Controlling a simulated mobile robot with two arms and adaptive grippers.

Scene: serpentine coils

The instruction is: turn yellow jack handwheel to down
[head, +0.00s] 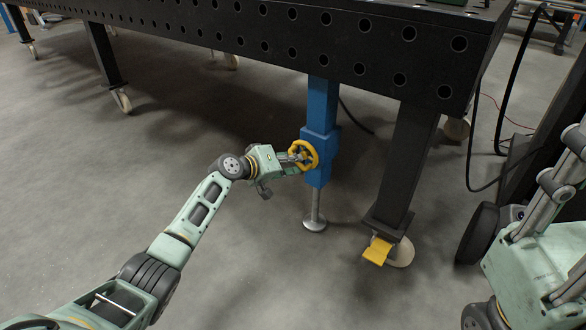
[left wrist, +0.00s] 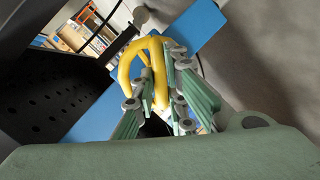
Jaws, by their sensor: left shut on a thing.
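The yellow handwheel (head: 311,152) is on the side of the blue jack (head: 321,125) under the black table. My left gripper (head: 297,158) is at the handwheel, shut on it. In the left wrist view the yellow handwheel (left wrist: 126,66) runs between the fingers of my left gripper (left wrist: 159,92), and the blue jack (left wrist: 198,27) is behind it. The jack's round metal foot (head: 314,225) is at the floor; I cannot tell if it bears weight. My right gripper is not in view; only part of my right arm shows at the right edge.
The black perforated table (head: 330,40) stands above the jack. Its dark leg (head: 406,165) is right of the jack, with a caster (head: 401,252) and a yellow pedal (head: 377,251) at its base. Dark cables hang at the right. The grey floor left of the jack is clear.

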